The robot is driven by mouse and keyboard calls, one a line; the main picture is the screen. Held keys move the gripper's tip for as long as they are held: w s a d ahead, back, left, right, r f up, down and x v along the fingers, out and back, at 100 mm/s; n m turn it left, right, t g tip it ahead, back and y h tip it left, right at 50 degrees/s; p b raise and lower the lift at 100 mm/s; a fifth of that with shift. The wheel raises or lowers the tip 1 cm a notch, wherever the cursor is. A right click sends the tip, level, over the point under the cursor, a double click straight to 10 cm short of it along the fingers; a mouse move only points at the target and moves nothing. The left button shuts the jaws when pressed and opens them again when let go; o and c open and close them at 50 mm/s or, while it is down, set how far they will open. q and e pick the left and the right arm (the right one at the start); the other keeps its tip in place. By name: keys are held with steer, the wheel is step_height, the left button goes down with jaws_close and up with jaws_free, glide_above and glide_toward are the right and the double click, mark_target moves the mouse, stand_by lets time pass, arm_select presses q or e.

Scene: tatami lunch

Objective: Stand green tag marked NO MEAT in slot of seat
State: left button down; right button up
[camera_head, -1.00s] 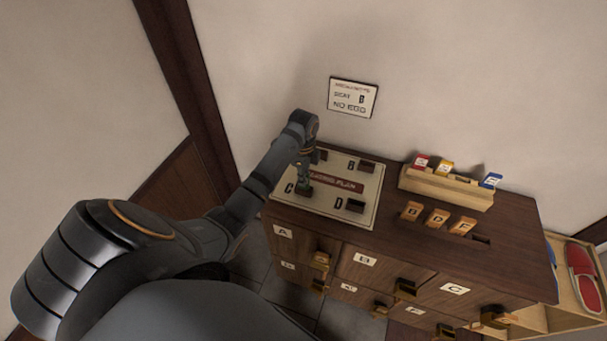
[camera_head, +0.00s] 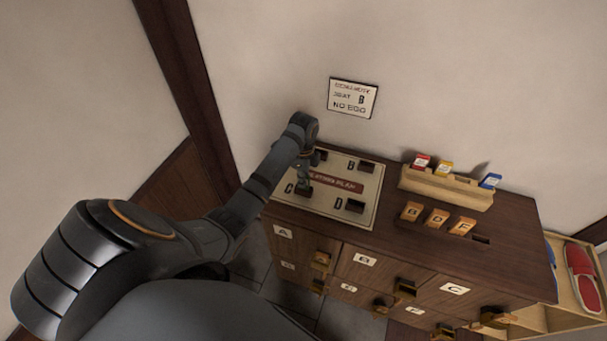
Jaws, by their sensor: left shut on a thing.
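My left gripper (camera_head: 304,178) reaches down over the seating plan board (camera_head: 366,207) at the seat C slot (camera_head: 303,191). It is shut on the green tag, which is mostly hidden by the gripper; its lettering cannot be read. The tag's lower end is at or just above slot C; I cannot tell whether it is in the slot. The slots at B (camera_head: 366,167) and D (camera_head: 355,206) look empty. The slot behind the gripper (camera_head: 321,155) is partly covered by my arm. My right gripper is not in view.
A wooden rack (camera_head: 445,187) holds red (camera_head: 421,162), yellow (camera_head: 444,168) and blue (camera_head: 490,181) tags. Orange key tags B, D and F (camera_head: 437,217) stand in front of it. A wall card (camera_head: 353,97) reads seat B, NO EGG. A shoe box (camera_head: 573,289) stands at right.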

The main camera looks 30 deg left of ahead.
arm_select(q)
steer(key=shift+f, duration=0.15)
steer(key=c, duration=0.7)
jaws_free()
stand_by(0.3)
steer(key=shift+r, duration=3.55)
